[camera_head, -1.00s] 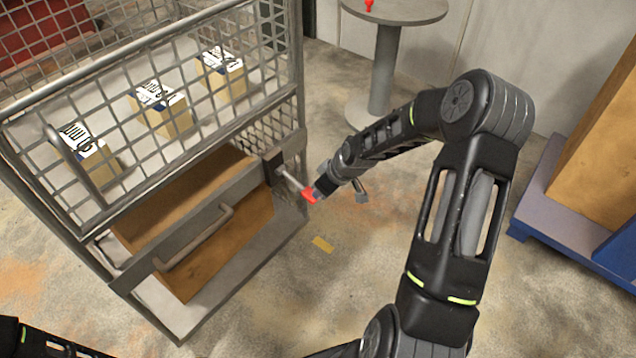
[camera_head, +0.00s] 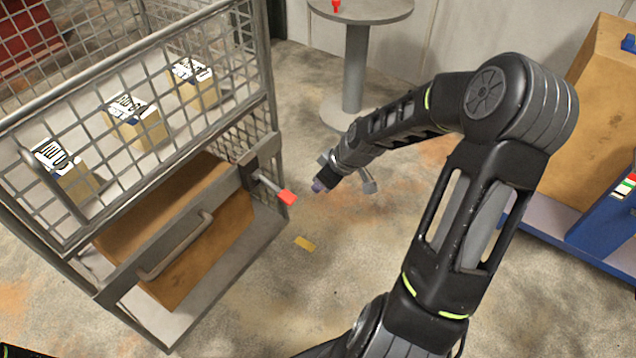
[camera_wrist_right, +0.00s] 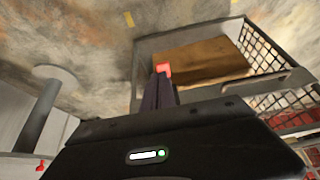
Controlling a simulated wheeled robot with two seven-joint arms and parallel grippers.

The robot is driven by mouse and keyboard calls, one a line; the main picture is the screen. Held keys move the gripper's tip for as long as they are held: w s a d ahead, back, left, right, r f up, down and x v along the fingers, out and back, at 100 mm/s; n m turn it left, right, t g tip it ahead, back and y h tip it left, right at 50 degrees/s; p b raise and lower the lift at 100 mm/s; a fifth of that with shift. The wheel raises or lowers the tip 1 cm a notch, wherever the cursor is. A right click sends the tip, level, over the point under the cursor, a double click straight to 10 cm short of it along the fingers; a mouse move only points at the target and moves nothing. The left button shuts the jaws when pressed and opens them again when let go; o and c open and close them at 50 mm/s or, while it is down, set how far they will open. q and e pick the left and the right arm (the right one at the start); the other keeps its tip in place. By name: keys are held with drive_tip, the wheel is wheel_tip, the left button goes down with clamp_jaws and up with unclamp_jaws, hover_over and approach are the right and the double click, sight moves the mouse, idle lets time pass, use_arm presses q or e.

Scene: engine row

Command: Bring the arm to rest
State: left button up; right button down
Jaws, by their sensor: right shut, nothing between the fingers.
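My right arm reaches in from the lower right in the head view. Its gripper (camera_head: 320,187) is shut and empty. It is a short way right of the red-tipped lever (camera_head: 286,196) on the wire cage cart (camera_head: 262,150), with a gap between them in the head view. In the right wrist view the shut fingers (camera_wrist_right: 158,92) point toward the cart, and the red lever tip (camera_wrist_right: 163,67) shows just beyond them. My left gripper is not in view.
The cart holds several boxes (camera_head: 137,124) behind its mesh and a brown drawer-like panel with a grey handle (camera_head: 178,246) below. A round grey table (camera_head: 375,12) stands at the back. A blue pallet (camera_head: 560,240) is at right. The floor between is open.

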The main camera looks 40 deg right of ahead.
idle(0.4)
drive_tip(key=s+a+f+m+p, duration=0.1)
drive_tip(key=s+a+f+m, duration=0.2)
drive_tip(key=a+f+m, duration=0.75)
drive_tip(key=s+a+f+n+g+y+p, duration=0.1)
drive_tip(key=s+a+f+n+g, duration=0.1)
drive_tip(key=s+a, duration=0.5)
drive_tip(key=s+a+f+n+g+y, duration=0.1)
drive_tip(key=s+a+f+n+g, duration=0.1)
drive_tip(key=s+a, duration=0.6)
drive_tip(key=a+f+n, duration=0.1)
drive_tip(key=a+f, duration=0.1)
drive_tip(key=a, duration=0.4)
drive_tip(key=shift+s+f+y+p, duration=0.15)
drive_tip(key=shift+s+y+p, duration=0.05)
drive_tip(key=shift+y+p, duration=0.15)
